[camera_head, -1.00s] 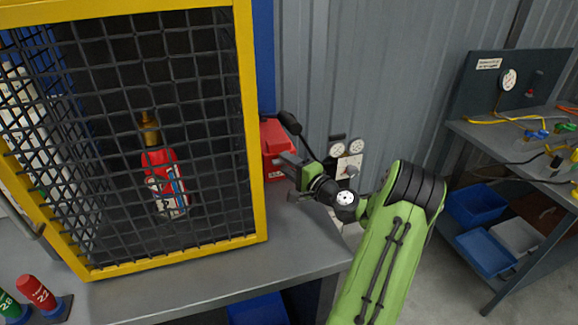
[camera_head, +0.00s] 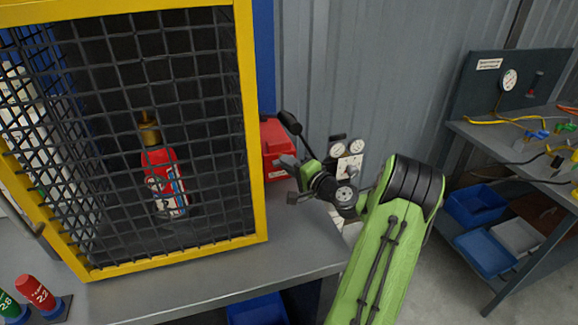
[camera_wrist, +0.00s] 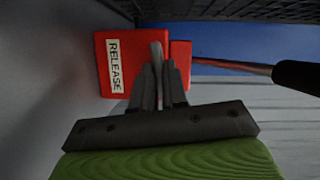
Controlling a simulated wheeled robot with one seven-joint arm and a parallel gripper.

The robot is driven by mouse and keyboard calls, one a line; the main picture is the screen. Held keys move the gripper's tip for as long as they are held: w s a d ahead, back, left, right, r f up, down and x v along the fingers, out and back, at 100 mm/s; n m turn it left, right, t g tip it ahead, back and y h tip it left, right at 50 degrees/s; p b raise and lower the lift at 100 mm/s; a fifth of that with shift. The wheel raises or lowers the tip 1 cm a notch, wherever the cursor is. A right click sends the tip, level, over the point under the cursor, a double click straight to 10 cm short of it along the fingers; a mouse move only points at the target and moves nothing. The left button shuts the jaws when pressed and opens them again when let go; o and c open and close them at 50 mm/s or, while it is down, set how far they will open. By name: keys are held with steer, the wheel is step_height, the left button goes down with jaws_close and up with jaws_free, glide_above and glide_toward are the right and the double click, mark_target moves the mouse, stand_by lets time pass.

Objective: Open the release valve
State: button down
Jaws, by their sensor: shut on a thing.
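The release valve is a red box (camera_head: 277,150) standing on the bench to the right of the yellow-framed cage. In the wrist view the red box (camera_wrist: 117,66) carries a white label reading RELEASE. A grey lever (camera_wrist: 156,55) stands at its front. My gripper (camera_wrist: 158,88) is shut on this lever, with a finger on each side of it. In the head view my gripper (camera_head: 290,166) is at the right of the red box, and the lever is hidden there. A black-ended handle (camera_head: 290,123) rises nearby; in the wrist view a dark rod end (camera_wrist: 297,76) shows at right.
The mesh cage (camera_head: 254,120) with a red extinguisher (camera_head: 163,182) inside stands close left. The bench top (camera_head: 215,275) is clear in front. Gauges (camera_head: 347,147) are behind my wrist. A second bench (camera_head: 520,152) with hoses and blue bins is at right.

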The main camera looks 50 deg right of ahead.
steer(key=n+g+b, duration=0.1)
steer(key=n, duration=0.3)
steer(key=shift+a+r+g+h+b, duration=0.1)
steer(key=shift+r+g+h+b, duration=0.05)
steer(key=shift+g+h+b, duration=0.2)
steer(key=shift+n, duration=0.3)
steer(key=c, duration=1.2)
jaws_free()
steer(key=shift+o, duration=0.2)
steer(key=p+v, duration=0.1)
steer(key=v, duration=1.4)
steer(key=shift+s+a+r, duration=0.2)
steer(key=shift+s+r, duration=0.1)
steer(key=shift+s, duration=0.05)
